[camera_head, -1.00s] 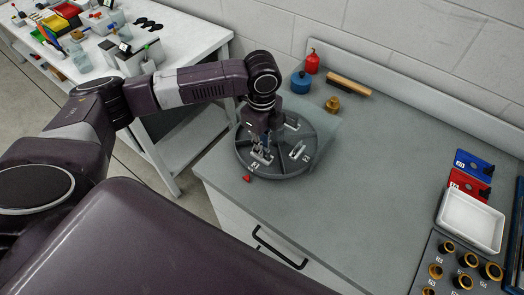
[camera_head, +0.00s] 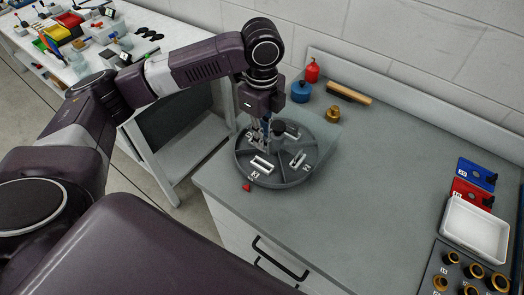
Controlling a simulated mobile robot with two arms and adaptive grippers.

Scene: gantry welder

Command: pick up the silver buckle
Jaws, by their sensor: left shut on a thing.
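A round dark tray (camera_head: 272,184) with divided compartments stands at the left end of the grey counter. My left gripper (camera_head: 262,148) points down over the left part of the tray. It is shut on what looks like the silver buckle, a small greyish piece at its fingertips that is hard to make out. A pale rectangular frame (camera_head: 262,165) lies in the front-left compartment, just below the fingertips in the picture. Another small pale piece (camera_head: 298,159) lies in the right compartment, and one more (camera_head: 291,130) lies at the back, partly hidden. My right gripper is not in view.
A red triangle (camera_head: 247,186) lies before the tray. A blue pot (camera_head: 301,92), red bottle (camera_head: 312,71), brass piece (camera_head: 333,114) and wooden-handled brush (camera_head: 349,92) stand behind. A white bin (camera_head: 474,228) and brass rings (camera_head: 474,271) are at right. The middle counter is clear.

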